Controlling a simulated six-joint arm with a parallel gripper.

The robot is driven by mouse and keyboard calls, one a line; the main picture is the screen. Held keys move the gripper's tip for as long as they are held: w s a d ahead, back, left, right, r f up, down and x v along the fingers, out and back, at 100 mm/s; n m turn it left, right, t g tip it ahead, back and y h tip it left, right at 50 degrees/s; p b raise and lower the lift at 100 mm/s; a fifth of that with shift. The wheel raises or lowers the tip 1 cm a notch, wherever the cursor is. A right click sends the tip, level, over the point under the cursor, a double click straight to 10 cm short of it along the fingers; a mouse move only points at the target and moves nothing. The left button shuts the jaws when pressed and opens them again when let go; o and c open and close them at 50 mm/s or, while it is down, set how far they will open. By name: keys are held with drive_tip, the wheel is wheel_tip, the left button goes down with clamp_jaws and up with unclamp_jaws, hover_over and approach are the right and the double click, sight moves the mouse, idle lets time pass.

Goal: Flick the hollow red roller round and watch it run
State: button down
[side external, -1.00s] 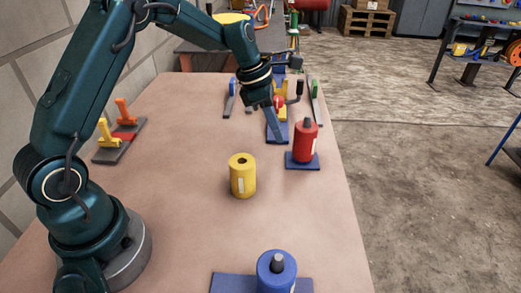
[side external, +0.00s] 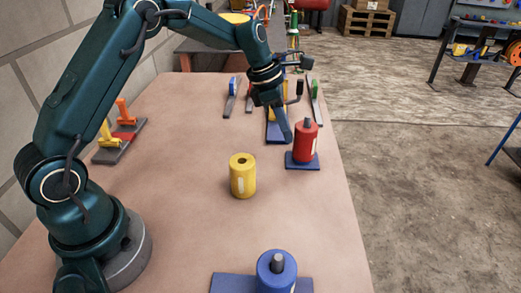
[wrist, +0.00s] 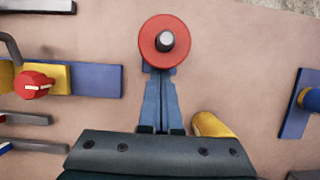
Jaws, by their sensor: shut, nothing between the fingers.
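The red roller (side external: 305,143) stands upright on a grey pin (side external: 307,121) that rises from a blue base plate (side external: 302,164). In the wrist view I look down on the roller (wrist: 149,40) as a red ring around the pin's top (wrist: 165,41). My gripper (side external: 287,138) points down, shut and empty, just left of the roller in the side view. In the wrist view the closed blue fingertips (wrist: 158,76) reach the roller's near edge. I cannot tell whether they touch it. The roller hides part of the base plate.
A yellow roller (side external: 243,177) stands nearer on the bench, partly behind my gripper in the wrist view (wrist: 209,125). A blue roller (side external: 273,272) stands at the front. A crank unit with a red knob (wrist: 35,85) lies left in the wrist view.

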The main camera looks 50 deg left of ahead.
drive_tip(key=shift+s, duration=0.1)
drive_tip(key=shift+s+a, duration=0.35)
drive_tip(key=shift+a, duration=0.1)
drive_tip(key=shift+w+a, duration=2.15)
drive_tip(key=shift+w, duration=0.05)
drive_tip(key=shift+w+d, duration=0.5)
